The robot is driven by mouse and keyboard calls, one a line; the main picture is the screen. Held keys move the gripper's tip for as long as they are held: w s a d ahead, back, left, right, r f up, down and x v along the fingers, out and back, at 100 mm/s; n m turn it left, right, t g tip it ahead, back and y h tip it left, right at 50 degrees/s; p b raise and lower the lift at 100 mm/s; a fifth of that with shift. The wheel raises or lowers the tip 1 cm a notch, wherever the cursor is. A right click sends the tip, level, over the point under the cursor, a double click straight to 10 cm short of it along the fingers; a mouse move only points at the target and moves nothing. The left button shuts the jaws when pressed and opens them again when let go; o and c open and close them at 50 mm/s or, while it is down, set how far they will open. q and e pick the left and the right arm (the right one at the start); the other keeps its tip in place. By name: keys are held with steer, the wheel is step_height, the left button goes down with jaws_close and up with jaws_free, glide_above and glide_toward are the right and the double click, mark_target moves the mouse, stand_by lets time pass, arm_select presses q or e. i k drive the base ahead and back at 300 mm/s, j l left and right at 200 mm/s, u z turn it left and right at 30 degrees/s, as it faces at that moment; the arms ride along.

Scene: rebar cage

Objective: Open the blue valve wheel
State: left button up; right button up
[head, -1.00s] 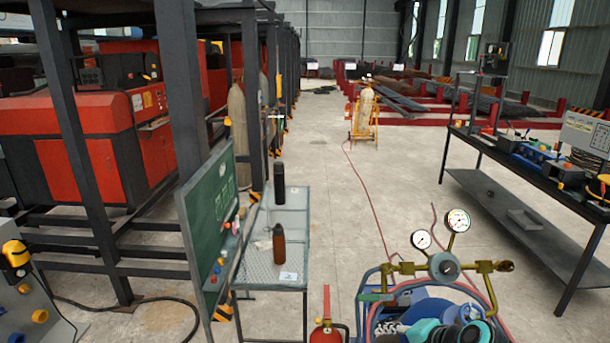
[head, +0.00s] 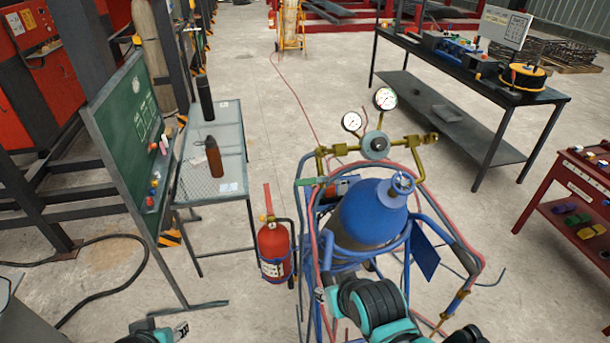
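A blue gas cylinder (head: 368,215) stands tilted in a blue tube-frame cart in the lower right middle of the head view. A small blue-grey valve wheel (head: 402,182) sits on top of its neck. No gripper touches the wheel. My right arm, teal and black, comes up from the bottom edge in front of the cylinder's lower part; its gripper (head: 322,296) is small and partly hidden there, below and left of the wheel. My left gripper (head: 178,330) just shows at the bottom edge, left of the cart. Finger opening is unclear on both.
A brass regulator (head: 375,146) with two gauges stands behind the wheel. Red hoses run along the cart frame. A red extinguisher (head: 274,250) hangs at its left. A mesh table (head: 226,165) with two bottles and a green board (head: 120,115) stand farther left.

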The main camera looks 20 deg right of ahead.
mark_target(402, 184)
steer(key=z, duration=1.3)
